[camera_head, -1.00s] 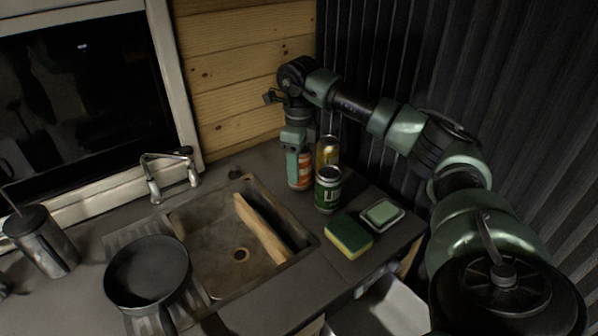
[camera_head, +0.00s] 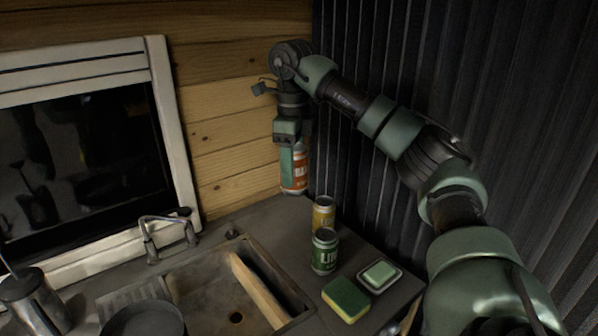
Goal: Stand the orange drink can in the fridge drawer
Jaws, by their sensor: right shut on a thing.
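The orange drink can (camera_head: 299,172) is upright in my right gripper (camera_head: 293,168), which is shut on it. One finger covers the can's left side. The gripper holds the can up in front of the wall corner, above the back of the counter and higher than the other cans. My left gripper is not in view. The fridge drawer cannot be made out clearly; only a small pale part shows low at the counter's right front edge.
A yellow can (camera_head: 323,214) and a green can (camera_head: 324,252) stand on the counter below. A sponge (camera_head: 346,299) and a soap dish (camera_head: 380,275) lie in front. The sink (camera_head: 190,285), faucet (camera_head: 168,232), pan (camera_head: 143,321) and metal jug (camera_head: 35,300) are left.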

